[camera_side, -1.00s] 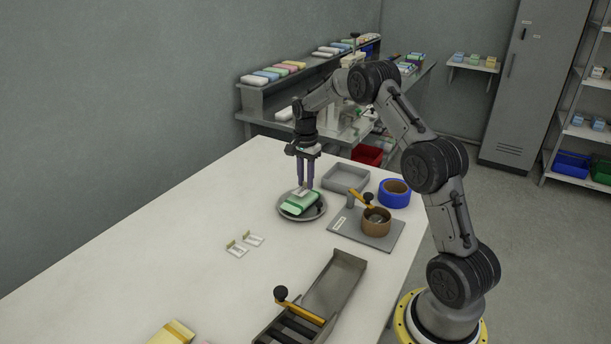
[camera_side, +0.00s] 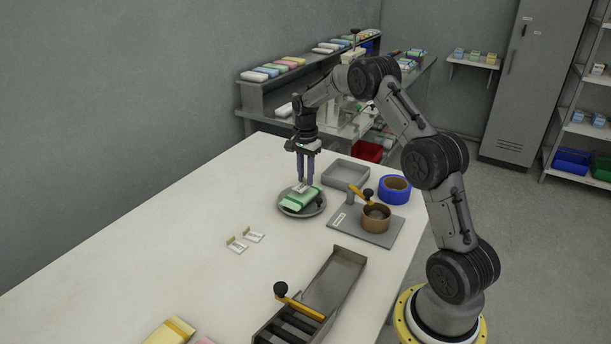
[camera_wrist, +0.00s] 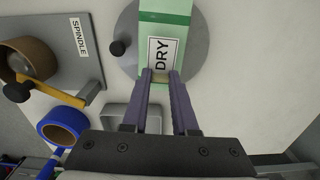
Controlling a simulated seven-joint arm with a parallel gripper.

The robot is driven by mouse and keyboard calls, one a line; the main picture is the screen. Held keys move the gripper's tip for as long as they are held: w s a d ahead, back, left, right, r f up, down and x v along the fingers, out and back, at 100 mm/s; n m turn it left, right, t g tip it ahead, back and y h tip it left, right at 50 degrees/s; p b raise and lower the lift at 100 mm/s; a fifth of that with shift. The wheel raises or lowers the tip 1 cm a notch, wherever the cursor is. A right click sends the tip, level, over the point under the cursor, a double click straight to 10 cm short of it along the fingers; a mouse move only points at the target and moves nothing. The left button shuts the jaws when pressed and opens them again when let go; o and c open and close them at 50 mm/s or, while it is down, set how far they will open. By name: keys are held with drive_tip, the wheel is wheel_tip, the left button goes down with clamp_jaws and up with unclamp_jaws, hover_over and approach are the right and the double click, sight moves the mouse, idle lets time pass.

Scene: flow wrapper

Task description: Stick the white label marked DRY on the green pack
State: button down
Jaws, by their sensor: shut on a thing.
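The green pack (camera_side: 299,202) lies on a round grey plate (camera_side: 287,210) on the table. In the wrist view the green pack (camera_wrist: 166,18) runs up from the fingertips, with the plate (camera_wrist: 123,45) around it. The white label marked DRY (camera_wrist: 163,52) lies over the pack's face, its black-framed text readable. My gripper (camera_wrist: 160,75) is shut on the near end of the label, where a small tan tab shows between the fingertips. In the side view my gripper (camera_side: 305,182) points straight down at the pack. Whether the label touches the pack all over, I cannot tell.
A plate marked SPINDLE (camera_wrist: 83,37) carries a brown roll and an orange lever. A grey tray (camera_side: 346,174) and a blue tape roll (camera_side: 394,189) stand near it. Two small labels on holders (camera_side: 237,246) lie on the table, with clear surface around them.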

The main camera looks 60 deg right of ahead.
sight(305, 183)
drive_tip(key=shift+f, duration=1.15)
idle(1.4)
drive_tip(key=c, duration=1.1)
unclamp_jaws()
drive_tip(key=shift+s, duration=0.1)
drive_tip(key=o, duration=0.5)
drive_tip(key=shift+c, duration=0.2)
drive_tip(key=shift+r, duration=4.1)
drive_tip(key=shift+a, duration=0.1)
